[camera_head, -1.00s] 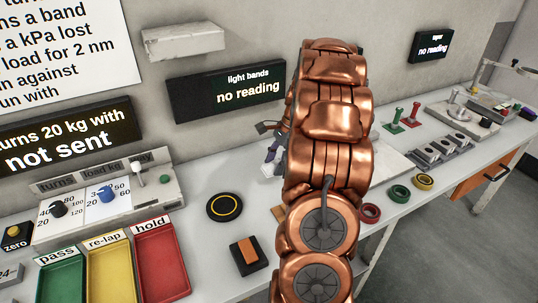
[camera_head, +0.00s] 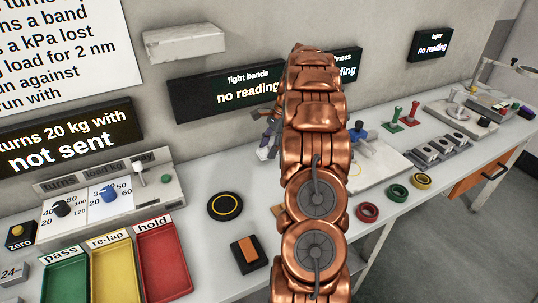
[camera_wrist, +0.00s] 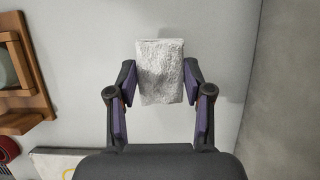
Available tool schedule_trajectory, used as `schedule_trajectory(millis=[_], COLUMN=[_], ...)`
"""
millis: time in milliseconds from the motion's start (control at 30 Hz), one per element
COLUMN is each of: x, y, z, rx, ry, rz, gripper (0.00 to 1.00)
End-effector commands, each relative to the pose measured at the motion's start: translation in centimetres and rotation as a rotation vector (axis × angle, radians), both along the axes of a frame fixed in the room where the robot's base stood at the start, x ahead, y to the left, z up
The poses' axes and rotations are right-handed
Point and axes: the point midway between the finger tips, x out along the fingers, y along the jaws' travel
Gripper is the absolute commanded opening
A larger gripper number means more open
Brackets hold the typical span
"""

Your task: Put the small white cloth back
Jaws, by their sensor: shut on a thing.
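The small white cloth (camera_wrist: 160,72) is a rough, pale, folded-looking block in the wrist view. My gripper (camera_wrist: 158,82) has its two purple-padded fingers on either side of it and is shut on it. In the head view my gripper (camera_head: 267,138) is partly hidden behind my copper arm, over the back of the bench near the wall. A small white patch of the cloth (camera_head: 262,154) shows below the fingers there. I cannot tell its exact height above the bench.
A black disc with a yellow ring (camera_head: 226,207) and an orange-topped block (camera_head: 245,252) lie in front. Green, yellow and red trays (camera_head: 165,262) stand left. A white plate (camera_head: 385,168) with a blue-handled piece and coloured rings (camera_head: 397,193) are right. A wooden rack (camera_wrist: 30,75) shows in the wrist view.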

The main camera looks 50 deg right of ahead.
Motion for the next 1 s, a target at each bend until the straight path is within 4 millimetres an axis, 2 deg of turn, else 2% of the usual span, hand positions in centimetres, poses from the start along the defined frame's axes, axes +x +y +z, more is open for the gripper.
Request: schedule_trajectory(millis=[300, 733, 767, 1000], x=[0.0, 0.0, 0.0, 0.0], y=[-0.1, 0.0, 0.0, 0.0], z=[-3.1, -3.8, -3.8, -3.8], rx=[0.001, 0.001, 0.000, 0.000], ry=[0.000, 0.000, -0.001, -0.001], rz=[-0.001, 0.000, 0.000, 0.000], gripper=[0.13, 0.13, 0.53, 0.76])
